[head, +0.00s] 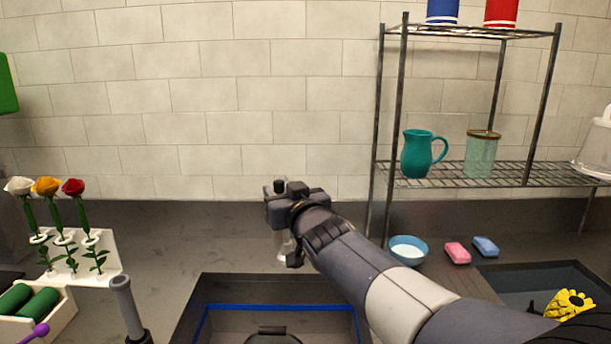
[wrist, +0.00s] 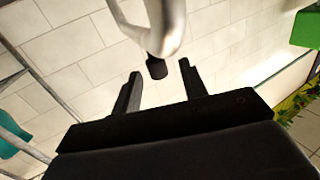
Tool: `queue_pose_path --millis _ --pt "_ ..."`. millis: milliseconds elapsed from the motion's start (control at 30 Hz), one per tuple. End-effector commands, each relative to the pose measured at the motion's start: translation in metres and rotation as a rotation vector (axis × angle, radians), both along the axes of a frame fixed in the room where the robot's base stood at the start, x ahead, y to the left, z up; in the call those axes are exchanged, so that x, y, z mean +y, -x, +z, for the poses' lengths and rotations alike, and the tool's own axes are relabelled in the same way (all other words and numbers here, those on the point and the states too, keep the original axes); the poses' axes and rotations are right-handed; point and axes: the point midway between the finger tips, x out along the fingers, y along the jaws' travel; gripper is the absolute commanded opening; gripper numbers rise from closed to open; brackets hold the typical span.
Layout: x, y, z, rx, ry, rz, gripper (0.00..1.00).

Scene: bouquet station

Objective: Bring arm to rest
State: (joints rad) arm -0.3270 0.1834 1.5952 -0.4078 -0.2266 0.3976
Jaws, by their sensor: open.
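My gripper (head: 283,192) is at the end of my arm, raised above the back of the counter in front of the tiled wall. In the wrist view its two black fingers (wrist: 160,69) stand apart with a clear gap. A curved silver pipe with a dark tip (wrist: 170,30) shows at the gap; I cannot tell its distance from the fingers. No object is held between the fingers. My arm hides part of the counter.
A sink basin (head: 213,285) lies below my arm. The wire shelf (head: 520,172) at right holds a teal pitcher (head: 416,155) and a glass jar (head: 481,155). A blue bowl (head: 408,250) and sponges (head: 457,253) stand below it. A white flower rack (head: 102,262) is at left.

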Motion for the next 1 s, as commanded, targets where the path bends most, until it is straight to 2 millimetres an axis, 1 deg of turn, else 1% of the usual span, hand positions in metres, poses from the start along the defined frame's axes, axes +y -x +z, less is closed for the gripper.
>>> queue_pose_path --millis 33,200,400,800,867,1000 --pt "0.003 -0.007 -0.001 0.002 0.000 0.000 0.41" --pt "0.010 -0.024 0.000 0.003 -0.001 -0.001 0.41" --pt "0.014 -0.033 -0.001 0.002 0.000 -0.001 0.41" --pt "0.014 -0.032 0.001 0.001 -0.002 -0.001 0.41" --pt "0.013 -0.031 0.003 -0.001 -0.004 -0.002 0.41" --pt "0.012 -0.026 0.014 -0.005 -0.013 -0.004 0.41"
